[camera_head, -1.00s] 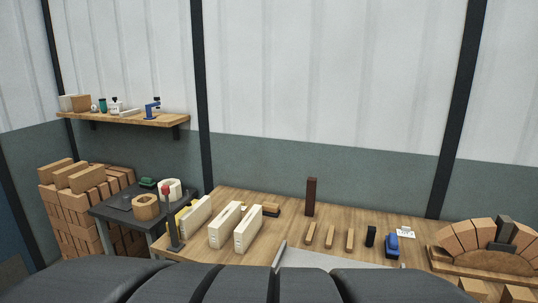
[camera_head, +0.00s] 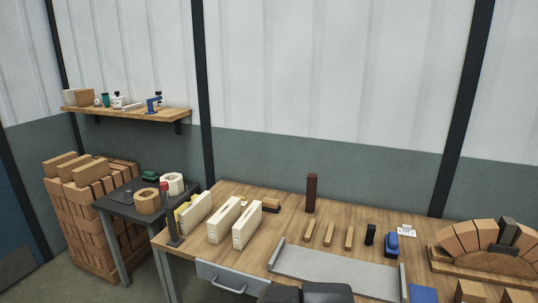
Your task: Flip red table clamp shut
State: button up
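The table clamp (camera_head: 173,226) stands at the left front corner of the wooden workbench (camera_head: 285,228). It is dark, with an upright lever topped by a red grip (camera_head: 164,187). Its lower parts are too small to make out. Dark rounded parts of my arm show at the bottom edge, right of the middle and well away from the clamp. No fingertips of my gripper can be made out.
Pale upright blocks (camera_head: 247,225) stand just right of the clamp. A side table (camera_head: 121,208) with round pieces is to its left. A grey tray (camera_head: 335,270), wooden strips, a blue tool (camera_head: 391,244) and a brick arch (camera_head: 490,245) lie further right.

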aim_at(164, 186)
jog(key=i+u, duration=0.3)
jog(key=i, duration=0.2)
jog(key=i+l+u, duration=0.1)
jog(key=i+u, duration=0.2)
jog(key=i, duration=0.2)
